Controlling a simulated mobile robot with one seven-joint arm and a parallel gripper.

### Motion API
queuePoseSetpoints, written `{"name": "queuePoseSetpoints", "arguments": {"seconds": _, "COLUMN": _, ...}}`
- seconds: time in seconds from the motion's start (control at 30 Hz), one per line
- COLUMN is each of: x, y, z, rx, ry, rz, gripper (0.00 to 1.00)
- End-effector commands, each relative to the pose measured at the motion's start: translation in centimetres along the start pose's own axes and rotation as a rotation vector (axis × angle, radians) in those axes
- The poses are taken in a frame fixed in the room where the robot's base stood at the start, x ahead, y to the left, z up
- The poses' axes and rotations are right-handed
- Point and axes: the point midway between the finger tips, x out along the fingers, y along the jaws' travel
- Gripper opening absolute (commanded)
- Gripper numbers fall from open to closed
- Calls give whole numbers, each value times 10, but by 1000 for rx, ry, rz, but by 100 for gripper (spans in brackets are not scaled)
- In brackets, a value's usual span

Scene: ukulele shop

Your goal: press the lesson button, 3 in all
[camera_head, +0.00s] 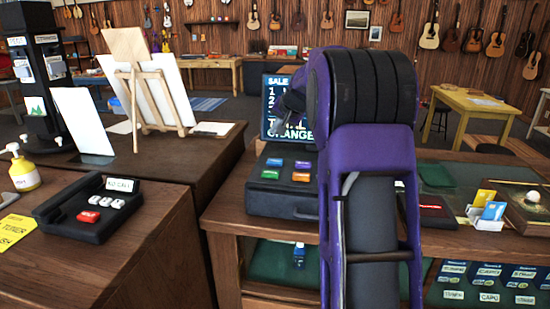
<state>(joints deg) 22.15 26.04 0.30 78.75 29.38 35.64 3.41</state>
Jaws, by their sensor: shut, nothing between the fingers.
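No button in view has a label I can read as lesson. A black tray-like panel (72,222) on the left counter carries a red button (88,216) and white keys (111,201), with a small white label (120,185) behind them. A black till (262,200) at the centre has green (275,162), blue (303,165), orange (270,174) and purple (299,178) buttons. My purple arm rises in front of the centre counter. My gripper (283,112) shows only as a dark shape beside the arm, shut and empty, in front of the till's screen and apart from the buttons in the picture.
A yellow pump bottle (24,175) and yellow sign (14,230) are at far left. An easel (142,85) stands behind. Cards (489,213) and a framed tray (522,206) lie right of my arm. A yellow table (478,103) and open floor are farther back.

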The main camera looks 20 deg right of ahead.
Motion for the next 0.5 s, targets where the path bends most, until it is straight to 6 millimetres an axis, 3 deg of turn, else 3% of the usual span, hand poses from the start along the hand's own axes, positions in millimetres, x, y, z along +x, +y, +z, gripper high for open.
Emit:
{"name": "queuePoseSetpoints", "arguments": {"seconds": 0.1, "x": -12, "y": -8, "z": -10, "rx": 1, "ry": 2, "rz": 0, "gripper": 0}}
{"name": "queuePoseSetpoints", "arguments": {"seconds": 0.5, "x": -12, "y": -8, "z": -9, "rx": 1, "ry": 2, "rz": 0, "gripper": 0}}
